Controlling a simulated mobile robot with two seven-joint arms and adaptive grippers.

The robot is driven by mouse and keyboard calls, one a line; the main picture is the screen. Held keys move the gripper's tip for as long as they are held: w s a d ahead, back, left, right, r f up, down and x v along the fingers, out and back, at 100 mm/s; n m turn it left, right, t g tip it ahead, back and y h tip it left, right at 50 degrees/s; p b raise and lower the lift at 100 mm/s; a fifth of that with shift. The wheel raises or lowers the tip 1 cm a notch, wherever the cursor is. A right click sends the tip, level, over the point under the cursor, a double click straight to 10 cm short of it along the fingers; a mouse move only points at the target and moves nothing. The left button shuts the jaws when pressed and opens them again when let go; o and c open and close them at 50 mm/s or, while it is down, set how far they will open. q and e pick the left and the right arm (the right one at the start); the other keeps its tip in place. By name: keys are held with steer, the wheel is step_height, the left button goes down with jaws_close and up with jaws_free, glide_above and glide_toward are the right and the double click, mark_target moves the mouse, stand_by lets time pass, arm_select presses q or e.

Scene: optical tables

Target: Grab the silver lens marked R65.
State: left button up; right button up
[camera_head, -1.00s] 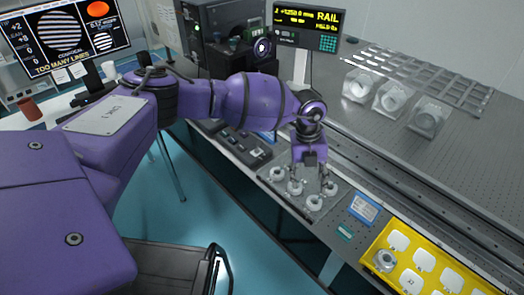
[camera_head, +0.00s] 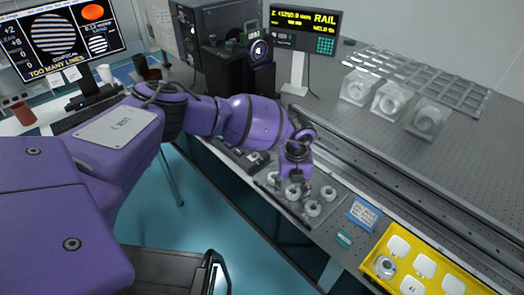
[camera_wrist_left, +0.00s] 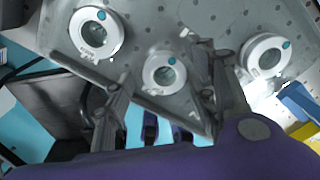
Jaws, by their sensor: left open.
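Several ring-shaped lenses with pale rims sit on a small grey plate at the table's front edge. In the head view they include a front one (camera_head: 313,208) and a right one (camera_head: 328,193). My left gripper (camera_head: 300,190) points down over this group. In the left wrist view its fingers (camera_wrist_left: 162,82) are open, with the middle lens (camera_wrist_left: 164,74) showing between them. Another lens (camera_wrist_left: 95,33) is at upper left and one (camera_wrist_left: 265,55) at right, beyond the right finger. Each has a teal dot. I cannot read the R65 marking. My right gripper is not in view.
A blue-white card (camera_head: 363,213) and a yellow tray (camera_head: 374,268) with white pads lie to the right. A long rail (camera_head: 400,190) runs behind the plate. Three clear-cased round parts (camera_head: 390,100) stand farther back. A RAIL display (camera_head: 305,30) stands behind the arm.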

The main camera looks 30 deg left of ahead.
arm_select(q)
steer(key=shift+r, duration=0.1)
steer(key=c, duration=1.2)
